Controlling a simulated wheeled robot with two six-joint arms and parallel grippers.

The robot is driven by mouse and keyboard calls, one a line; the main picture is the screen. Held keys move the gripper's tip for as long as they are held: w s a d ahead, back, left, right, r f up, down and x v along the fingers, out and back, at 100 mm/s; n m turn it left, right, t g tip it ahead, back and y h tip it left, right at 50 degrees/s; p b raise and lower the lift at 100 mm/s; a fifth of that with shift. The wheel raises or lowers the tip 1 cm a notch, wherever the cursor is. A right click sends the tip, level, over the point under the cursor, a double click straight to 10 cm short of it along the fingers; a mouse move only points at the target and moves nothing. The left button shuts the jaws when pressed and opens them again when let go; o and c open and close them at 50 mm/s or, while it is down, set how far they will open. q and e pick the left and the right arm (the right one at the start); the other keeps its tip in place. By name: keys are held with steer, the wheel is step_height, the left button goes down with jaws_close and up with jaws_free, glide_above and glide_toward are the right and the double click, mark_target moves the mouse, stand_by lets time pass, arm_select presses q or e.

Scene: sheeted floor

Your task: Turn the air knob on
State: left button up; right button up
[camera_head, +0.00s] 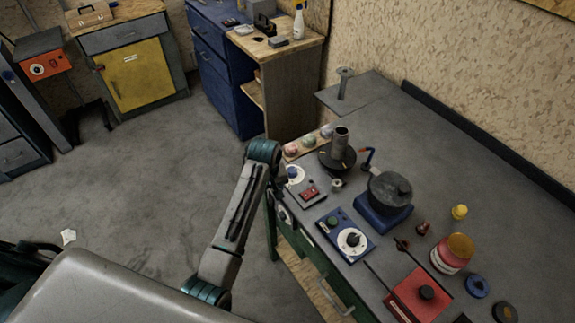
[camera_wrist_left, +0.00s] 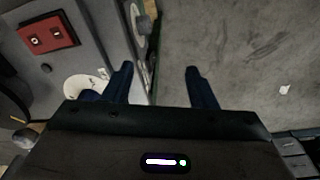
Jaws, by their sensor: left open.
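No label reading "air" is legible, so I cannot tell which dial is the air knob. A white dial with a blue knob (camera_head: 293,173) sits at the bench's near left corner. A blue box with a white dial (camera_head: 351,240) stands farther right on the bench. In the left wrist view, a round grey dial (camera_wrist_left: 140,20) shows on the bench's front side, and a white disc (camera_wrist_left: 85,86) lies partly behind a finger. My left gripper (camera_wrist_left: 158,76) is open and empty, its fingers apart over the bench edge and floor. My right gripper is out of view.
The grey workbench (camera_head: 470,185) holds a red switch box (camera_head: 312,192), a black pot (camera_head: 389,190), a red box (camera_head: 418,296) and a red jar (camera_head: 452,253). Cabinets stand at the back. The floor (camera_head: 130,190) to the left is mostly clear.

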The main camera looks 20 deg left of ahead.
mark_target(292, 170)
arm_select(q)
steer(key=w+d+r+n+g, duration=0.1)
steer(key=w+d+r+n, duration=0.25)
steer(key=w+r, duration=0.75)
step_height(292, 170, down, 10)
steer(key=p, duration=0.3)
steer(key=shift+s+d+p, duration=0.15)
steer(key=shift+p, duration=0.2)
steer(key=shift+f, duration=0.5)
steer(key=shift+c, duration=0.2)
steer(key=c, duration=0.9)
